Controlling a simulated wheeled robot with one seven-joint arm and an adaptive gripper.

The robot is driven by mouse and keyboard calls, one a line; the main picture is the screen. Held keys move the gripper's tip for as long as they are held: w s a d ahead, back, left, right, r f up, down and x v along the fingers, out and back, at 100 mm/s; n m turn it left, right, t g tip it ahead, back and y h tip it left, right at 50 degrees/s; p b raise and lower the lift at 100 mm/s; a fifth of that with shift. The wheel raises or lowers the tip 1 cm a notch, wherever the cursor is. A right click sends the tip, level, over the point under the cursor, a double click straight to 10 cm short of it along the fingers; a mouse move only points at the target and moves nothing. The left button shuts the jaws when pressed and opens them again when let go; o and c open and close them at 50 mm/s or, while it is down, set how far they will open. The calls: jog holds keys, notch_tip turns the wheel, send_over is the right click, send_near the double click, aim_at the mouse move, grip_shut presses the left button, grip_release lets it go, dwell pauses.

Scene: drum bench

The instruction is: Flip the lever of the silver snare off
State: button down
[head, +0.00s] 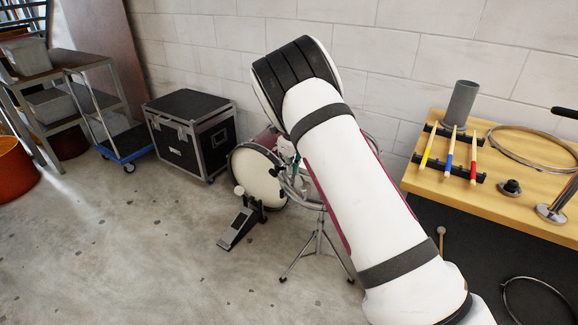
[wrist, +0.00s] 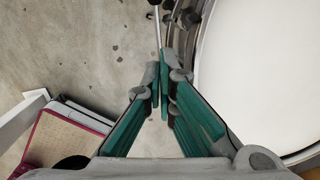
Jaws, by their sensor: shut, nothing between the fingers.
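The silver snare shows in the wrist view as a large white drumhead (wrist: 265,70) with a metal rim, filling the right side. My gripper (wrist: 161,72) is shut and empty, its green-padded fingers meeting just left of the rim. Small dark fittings and a thin metal rod show beyond the fingertips, at the top of the wrist view. I cannot tell which of them is the lever, or whether the fingertips touch anything. In the head view my white arm hides most of the snare; part of its metal edge (head: 289,188) shows beside the arm.
A bass drum (head: 255,178) with a pedal (head: 238,230) stands left of my arm. A tripod stand (head: 318,245) is on the floor below. A black case (head: 190,135) is farther back. A wooden bench (head: 510,208) with sticks stands right. The left floor is clear.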

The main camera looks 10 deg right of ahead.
notch_tip(320, 180, up, 12)
jog(key=s, duration=0.2)
jog(key=shift+s, duration=0.15)
dwell(0.4)
jog(key=s+d+r+n+y+p, duration=0.1)
jog(key=s+r+n+p, duration=0.1)
jog(key=s+r+n, duration=0.75)
jog(key=s+d+r+n+y+p, duration=0.1)
jog(key=s+r+n+p, duration=0.25)
jog(key=s+r, duration=1)
jog(key=s+f+n+t+h+p, duration=0.1)
jog(key=s+n+t+h+p, duration=0.1)
jog(key=s+n, duration=1.3)
jog(key=s+p, duration=0.1)
jog(key=s, duration=1.2)
jog(key=shift+a+n, duration=0.25)
jog(key=shift+n, duration=0.15)
